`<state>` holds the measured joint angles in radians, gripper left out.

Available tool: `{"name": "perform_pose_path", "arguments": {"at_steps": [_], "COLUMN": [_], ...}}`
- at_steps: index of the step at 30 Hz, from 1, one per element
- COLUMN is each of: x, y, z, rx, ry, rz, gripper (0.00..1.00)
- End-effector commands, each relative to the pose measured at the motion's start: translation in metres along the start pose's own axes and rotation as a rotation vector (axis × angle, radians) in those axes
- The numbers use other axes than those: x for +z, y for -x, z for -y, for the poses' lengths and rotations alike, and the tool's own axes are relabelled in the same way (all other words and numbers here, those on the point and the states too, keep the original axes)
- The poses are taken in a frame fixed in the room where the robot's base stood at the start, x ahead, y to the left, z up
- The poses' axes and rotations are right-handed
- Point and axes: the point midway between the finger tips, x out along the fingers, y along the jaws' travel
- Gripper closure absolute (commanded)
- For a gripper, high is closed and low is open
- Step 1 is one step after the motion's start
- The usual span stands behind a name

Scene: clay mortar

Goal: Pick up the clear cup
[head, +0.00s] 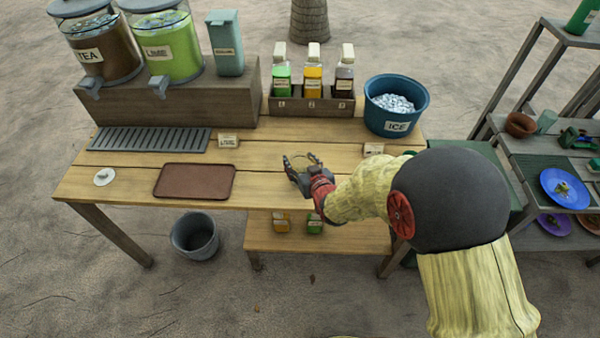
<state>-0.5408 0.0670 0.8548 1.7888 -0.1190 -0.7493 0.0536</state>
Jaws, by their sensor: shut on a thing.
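The clear cup (304,160) is hard to make out. A thin pale rim and faint see-through wall show at the end of my arm, over the front middle of the wooden table. My gripper (299,166) is shut on the cup, with dark fingers at its side. The cup's lower part is hidden or too clear to see, so I cannot tell whether it touches the table.
A brown tray (195,181) lies left of my gripper, near a drip grate (150,139). Behind stand a bottle rack (312,104) and a blue ice bucket (396,104). Drink dispensers (167,43) stand back left. A shelf with dishes (540,165) is at right.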

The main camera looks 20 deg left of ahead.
Motion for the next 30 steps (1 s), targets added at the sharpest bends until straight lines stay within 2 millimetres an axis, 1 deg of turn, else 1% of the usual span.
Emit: {"name": "perform_pose_path", "arguments": {"at_steps": [1,9,15,19,23,27,28,30], "x": [0.0,0.0,0.0,-0.004,-0.014,-0.036,-0.038,-0.047], "y": [0.0,0.0,0.0,0.002,0.006,0.014,0.021,0.037], "z": [0.0,0.0,0.0,0.0,0.0,0.0,0.002,0.006], "rx": [0.0,0.0,0.0,0.0,0.0,0.0,-0.001,-0.001], "ry": [0.0,0.0,0.0,0.0,0.0,0.0,0.0,0.0], "rz": [0.0,0.0,0.0,0.0,-0.001,-0.003,-0.002,-0.002], "gripper": [0.57,0.73,0.73,0.73,0.73,0.73,0.73,0.73]}}
